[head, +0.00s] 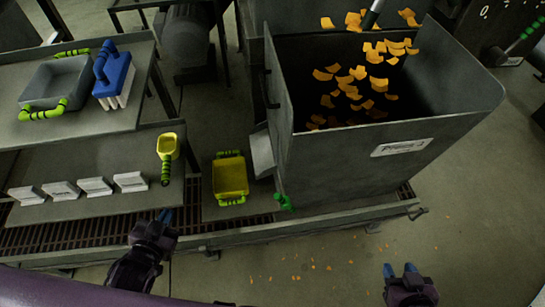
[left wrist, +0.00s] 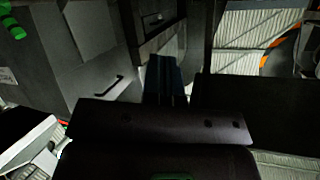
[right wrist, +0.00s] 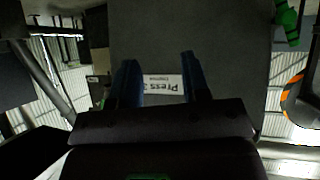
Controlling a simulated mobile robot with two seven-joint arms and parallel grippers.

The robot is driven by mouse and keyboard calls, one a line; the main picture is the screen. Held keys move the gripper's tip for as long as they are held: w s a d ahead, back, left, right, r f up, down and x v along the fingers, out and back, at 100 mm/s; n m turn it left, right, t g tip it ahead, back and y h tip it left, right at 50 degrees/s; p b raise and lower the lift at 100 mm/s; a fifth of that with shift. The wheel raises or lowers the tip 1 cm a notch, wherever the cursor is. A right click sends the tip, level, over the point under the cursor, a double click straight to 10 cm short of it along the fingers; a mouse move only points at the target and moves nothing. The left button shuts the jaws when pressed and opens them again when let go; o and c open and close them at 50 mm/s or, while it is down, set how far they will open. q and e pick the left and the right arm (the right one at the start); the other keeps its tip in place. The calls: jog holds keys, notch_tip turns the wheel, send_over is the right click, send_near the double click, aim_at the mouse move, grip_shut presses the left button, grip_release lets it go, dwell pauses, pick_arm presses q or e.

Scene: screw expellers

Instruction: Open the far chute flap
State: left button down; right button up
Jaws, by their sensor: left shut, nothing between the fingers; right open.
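A grey sloped chute piece (head: 262,152) sticks out from the left side of the large grey press hopper (head: 345,165). I cannot tell whether it is the far chute flap. A dark bar handle (head: 270,88) is on the hopper's left side. A similar black handle (left wrist: 106,86) on a grey panel shows in the left wrist view. My left gripper (head: 165,216) is shut and empty, at the front edge of the left bench, apart from the chute. My right gripper (head: 401,269) is open and empty, in front of the hopper; the right wrist view shows its spread fingers (right wrist: 160,68).
A yellow tray (head: 230,177) with green handles sits below the chute piece. A yellow scoop (head: 168,147), a grey tray (head: 58,84), a blue brush (head: 114,75) and several pale blocks are on the left shelves. A green knob (head: 284,202) projects at the hopper's lower corner. Orange scraps litter the floor.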

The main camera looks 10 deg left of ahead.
pick_arm(q)
jog(key=w+d+r+m+t+h+b, duration=0.1)
jog(key=w+d+m+t+h+b, duration=0.1)
jog(key=w+m+h, duration=0.35)
jog(key=w+d+r+m+t+h+b, duration=0.1)
jog(key=w+r+m+t+h+b, duration=0.15)
jog(key=w+m, duration=0.45)
jog(key=w+d+f+m+g+h+b, duration=0.2)
jog(key=w+m+g+h+b, duration=0.1)
jog(key=m+g, duration=0.4)
jog(key=w+d+f+m+g+h+b, duration=0.3)
jog(key=w+m+g+h, duration=0.2)
jog(key=m, duration=0.4)
jog(key=shift+w+d+m+g+h, duration=0.2)
jog(key=shift+w+m+g+h, duration=0.15)
jog(key=shift+g+h, duration=0.45)
pick_arm(e)
notch_tip(320, 180, down, 8)
jog(key=n+g, duration=0.1)
jog(key=shift+w+a+f, duration=0.15)
jog(key=shift+a+f, duration=0.05)
jog(key=shift+a, duration=0.05)
pick_arm(q)
jog(key=shift+d, duration=0.1)
